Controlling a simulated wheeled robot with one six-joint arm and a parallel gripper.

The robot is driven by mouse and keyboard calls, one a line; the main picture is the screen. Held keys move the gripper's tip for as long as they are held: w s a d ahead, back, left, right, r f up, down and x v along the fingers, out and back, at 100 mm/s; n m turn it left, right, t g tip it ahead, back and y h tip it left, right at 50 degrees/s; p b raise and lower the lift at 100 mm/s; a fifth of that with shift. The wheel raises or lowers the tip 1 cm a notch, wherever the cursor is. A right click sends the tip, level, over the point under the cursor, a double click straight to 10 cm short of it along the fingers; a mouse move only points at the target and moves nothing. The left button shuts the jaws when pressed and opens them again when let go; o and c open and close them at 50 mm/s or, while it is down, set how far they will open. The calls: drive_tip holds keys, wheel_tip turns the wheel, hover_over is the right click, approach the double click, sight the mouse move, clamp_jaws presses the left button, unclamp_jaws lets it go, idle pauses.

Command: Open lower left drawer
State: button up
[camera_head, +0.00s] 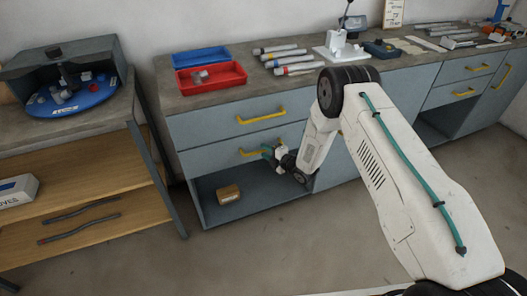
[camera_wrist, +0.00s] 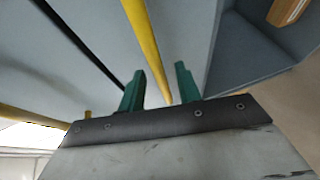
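The lower left drawer (camera_head: 214,161) is a grey-blue front in the left part of the workbench, and it looks shut. Its yellow bar handle (camera_head: 249,153) shows left of my gripper (camera_head: 269,153), which is at the handle's right end. In the wrist view the yellow handle (camera_wrist: 142,35) runs down the picture into the gap between the two green fingers of my gripper (camera_wrist: 160,78). The fingers are apart, with space beside the bar. I cannot tell whether either finger touches it. The upper left drawer (camera_head: 205,124) with its yellow handle (camera_head: 261,116) looks shut.
Below the drawer is an open compartment (camera_head: 210,205) holding a small brown box (camera_head: 228,194). A red tray (camera_head: 211,78) and a blue tray (camera_head: 200,58) lie on the bench top. A wooden-shelved table (camera_head: 85,175) stands close on the left. The floor in front is clear.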

drive_tip(key=shift+x, duration=0.95)
clamp_jaws()
drive_tip(key=shift+s, duration=0.1)
